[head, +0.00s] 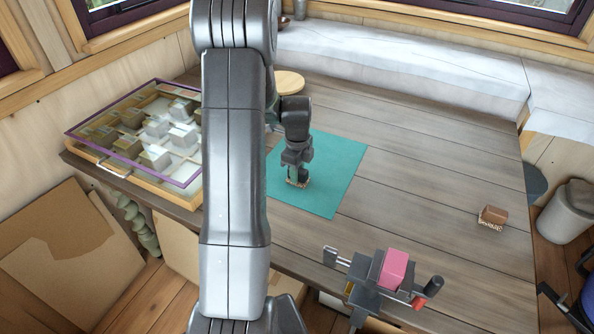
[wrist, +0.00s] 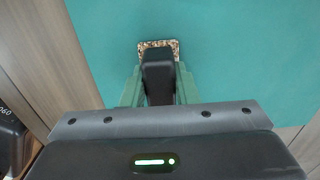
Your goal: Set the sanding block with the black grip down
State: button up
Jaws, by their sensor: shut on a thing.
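The sanding block with the black grip (head: 299,182) is at the teal mat (head: 335,160), near its front left part. My gripper (head: 297,172) points down and is shut on the black grip. In the wrist view the green fingers (wrist: 159,88) stand on both sides of the black grip (wrist: 158,72), and the speckled base (wrist: 172,45) shows beyond it over teal. The block looks level and is on or just above the mat; I cannot tell whether it touches. My arm hides the mat's left side in the head view.
Another sanding block with a brown grip (head: 493,215) sits on the bare table at right. A vise (head: 370,275) with a pink block (head: 393,268) is at the front edge. A glass-topped case (head: 150,135) of several blocks lies left. A round wooden disc (head: 289,82) is behind.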

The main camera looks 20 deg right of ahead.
jog(key=shift+f, duration=0.1)
jog(key=o, duration=0.5)
jog(key=shift+f, duration=0.1)
jog(key=o, duration=0.4)
jog(key=shift+o, duration=0.2)
notch_tip(320, 180, up, 12)
jog(key=shift+r, duration=0.25)
